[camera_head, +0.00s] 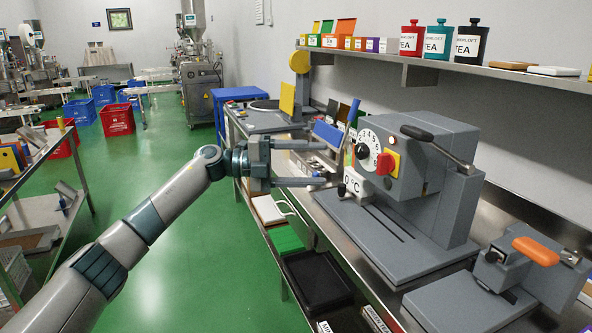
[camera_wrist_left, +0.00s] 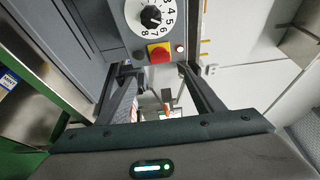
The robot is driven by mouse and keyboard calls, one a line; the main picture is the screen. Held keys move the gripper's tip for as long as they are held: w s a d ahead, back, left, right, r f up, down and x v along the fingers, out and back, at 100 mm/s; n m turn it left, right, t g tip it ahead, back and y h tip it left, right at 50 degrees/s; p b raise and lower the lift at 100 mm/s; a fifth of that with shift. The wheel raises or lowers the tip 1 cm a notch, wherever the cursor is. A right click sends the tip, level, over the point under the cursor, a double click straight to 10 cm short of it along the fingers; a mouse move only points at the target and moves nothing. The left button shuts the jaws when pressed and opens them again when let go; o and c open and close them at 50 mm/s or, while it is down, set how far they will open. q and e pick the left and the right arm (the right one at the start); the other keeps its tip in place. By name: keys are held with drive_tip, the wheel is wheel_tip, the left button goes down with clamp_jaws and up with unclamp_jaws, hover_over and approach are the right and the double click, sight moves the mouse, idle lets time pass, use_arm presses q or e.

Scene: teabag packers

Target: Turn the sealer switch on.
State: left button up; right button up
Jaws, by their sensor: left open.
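The grey sealer (camera_head: 430,190) stands on the bench at centre right, with a dark lever on top. Contact with the switch cannot be told. My right gripper is out of view.
A grey device with an orange handle (camera_head: 535,250) stands right of the sealer. A shelf (camera_head: 480,70) with tea canisters runs above. A black tray (camera_head: 317,280) sits below the bench's left edge. Green floor (camera_head: 200,270) is open to the left.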

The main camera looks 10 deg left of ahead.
use_arm(q)
drive_tip(key=shift+v, duration=1.9)
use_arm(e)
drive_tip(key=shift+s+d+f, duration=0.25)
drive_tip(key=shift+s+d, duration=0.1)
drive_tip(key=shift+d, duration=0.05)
